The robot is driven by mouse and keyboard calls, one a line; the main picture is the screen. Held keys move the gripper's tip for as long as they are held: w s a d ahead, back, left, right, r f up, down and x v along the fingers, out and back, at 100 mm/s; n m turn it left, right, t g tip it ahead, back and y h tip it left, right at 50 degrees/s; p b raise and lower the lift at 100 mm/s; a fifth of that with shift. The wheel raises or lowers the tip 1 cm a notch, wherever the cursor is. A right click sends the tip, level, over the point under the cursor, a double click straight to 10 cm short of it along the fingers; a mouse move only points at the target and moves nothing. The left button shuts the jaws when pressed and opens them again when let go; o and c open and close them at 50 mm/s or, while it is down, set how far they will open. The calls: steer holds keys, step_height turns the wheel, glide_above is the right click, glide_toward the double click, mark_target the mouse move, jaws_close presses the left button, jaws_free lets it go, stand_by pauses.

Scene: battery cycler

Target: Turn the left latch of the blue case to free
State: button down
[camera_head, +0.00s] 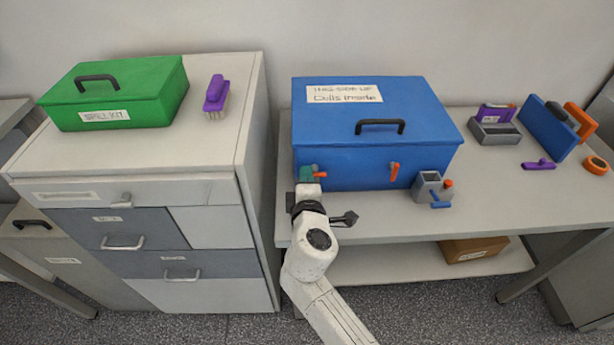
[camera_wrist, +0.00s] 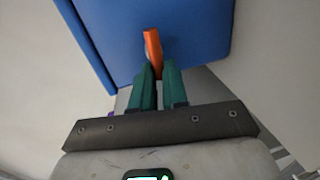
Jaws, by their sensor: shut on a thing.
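The blue case (camera_head: 345,180) stands closed on the table, with a black handle and a paper label on its lid. Its left latch (camera_head: 319,174) is orange and sits low on the front face, partly hidden by my gripper; its visible part points out to the right. The right latch (camera_head: 394,171) is orange and stands about upright. My gripper (camera_head: 307,173) is at the left latch, its green fingers shut on it. In the wrist view the orange latch (camera_wrist: 152,46) sticks up from between the fingertips (camera_wrist: 157,76), against the blue case wall (camera_wrist: 195,30).
A grey holder (camera_head: 428,188) with orange and blue parts stands just right of the case front. A drawer cabinet (camera_head: 150,245) with a green box (camera_head: 120,95) and purple brush (camera_head: 216,95) is at left. A grey bin (camera_head: 495,132) stands at right. The table front is partly clear.

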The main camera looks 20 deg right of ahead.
steer(key=shift+s+f, duration=0.1)
steer(key=shift+f, duration=0.2)
steer(key=c, duration=1.4)
jaws_free()
steer(key=shift+o, duration=1.3)
steer(key=shift+d+r, duration=0.1)
steer(key=shift+r, duration=0.05)
steer(key=v, duration=1)
steer(key=shift+s, duration=0.35)
